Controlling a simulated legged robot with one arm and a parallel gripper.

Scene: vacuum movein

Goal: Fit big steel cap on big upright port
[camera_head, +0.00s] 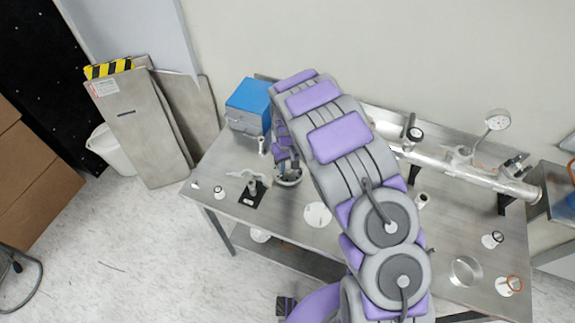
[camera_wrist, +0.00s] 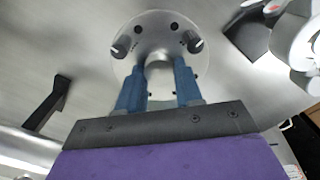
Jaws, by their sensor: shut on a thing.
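My gripper (camera_head: 287,170) is over the left part of the steel table (camera_head: 225,207), beside the blue box. In the wrist view its two blue fingers (camera_wrist: 160,88) are shut on the middle of a round steel cap (camera_wrist: 160,30), with small holes and two dark knobs near its rim. The cap also shows under my gripper in the head view (camera_head: 291,183), partly hidden by it. I cannot tell whether it touches the table. A steel pipe (camera_head: 447,168) with upright fittings lies along the back right; my arm hides its left part. I cannot tell which fitting is the big upright port.
A blue box (camera_head: 248,106) stands behind my gripper. A black plate (camera_head: 252,193) with a fitting lies to its left. A round white disc (camera_head: 317,214) and a steel ring (camera_head: 466,270) lie on the table. A gauge (camera_head: 498,120) rises above the pipe.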

